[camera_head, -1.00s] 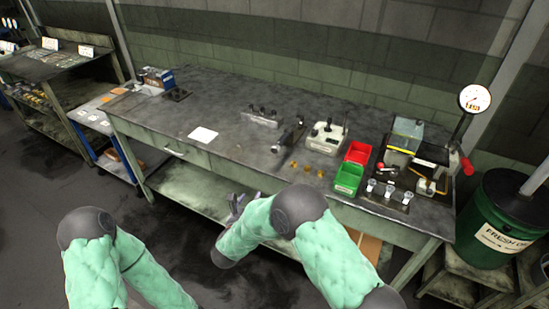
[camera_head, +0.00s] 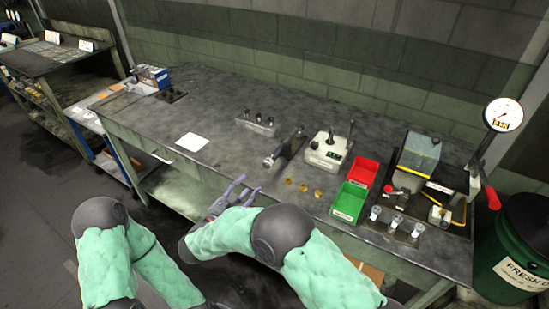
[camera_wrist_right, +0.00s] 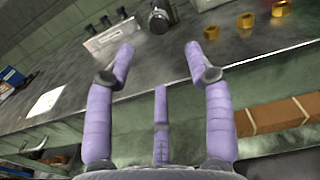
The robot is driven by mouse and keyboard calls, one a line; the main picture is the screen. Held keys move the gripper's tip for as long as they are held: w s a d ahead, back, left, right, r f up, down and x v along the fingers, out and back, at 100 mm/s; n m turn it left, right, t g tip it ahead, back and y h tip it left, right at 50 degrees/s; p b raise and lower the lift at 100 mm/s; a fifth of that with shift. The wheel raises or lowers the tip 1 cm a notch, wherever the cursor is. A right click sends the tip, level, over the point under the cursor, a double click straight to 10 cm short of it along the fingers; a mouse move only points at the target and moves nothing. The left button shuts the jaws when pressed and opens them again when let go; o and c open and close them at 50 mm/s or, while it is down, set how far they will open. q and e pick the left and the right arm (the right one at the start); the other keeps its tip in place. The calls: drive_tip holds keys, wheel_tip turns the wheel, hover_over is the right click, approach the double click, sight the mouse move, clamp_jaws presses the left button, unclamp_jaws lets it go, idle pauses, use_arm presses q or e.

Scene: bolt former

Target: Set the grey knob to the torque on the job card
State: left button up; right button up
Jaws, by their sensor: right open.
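My right gripper (camera_head: 245,190) is open and empty at the front edge of the bench. In the right wrist view its purple fingers (camera_wrist_right: 160,50) are spread wide, with nothing between them. A white card (camera_head: 192,142) lies flat on the bench to its left; its writing is too small to read. A dark device with a round grey end (camera_head: 269,161) stands beyond the gripper; its round end shows in the right wrist view (camera_wrist_right: 160,20). An off-white box (camera_head: 326,152) with a lever and small dark display stands to its right. I cannot tell which part is the grey knob. My left gripper is out of view.
A rack with several dark-topped pieces (camera_head: 256,124) stands behind. Brass pieces (camera_head: 303,187), a red bin (camera_head: 362,172), a green bin (camera_head: 348,201) and a press with a dial gauge (camera_head: 503,114) are to the right. The bench around the card is clear.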

sight(266, 166)
drive_tip(key=b+x, duration=0.2)
drive_tip(key=x, duration=0.8)
drive_tip(key=shift+w+b, duration=0.1)
drive_tip(key=shift+b, duration=0.25)
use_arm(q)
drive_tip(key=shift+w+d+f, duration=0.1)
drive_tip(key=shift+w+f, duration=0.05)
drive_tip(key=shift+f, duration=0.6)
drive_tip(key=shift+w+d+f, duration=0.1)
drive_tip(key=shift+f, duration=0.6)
use_arm(e)
drive_tip(key=shift+w+d, duration=0.4)
drive_tip(key=shift+w, duration=0.05)
clamp_jaws()
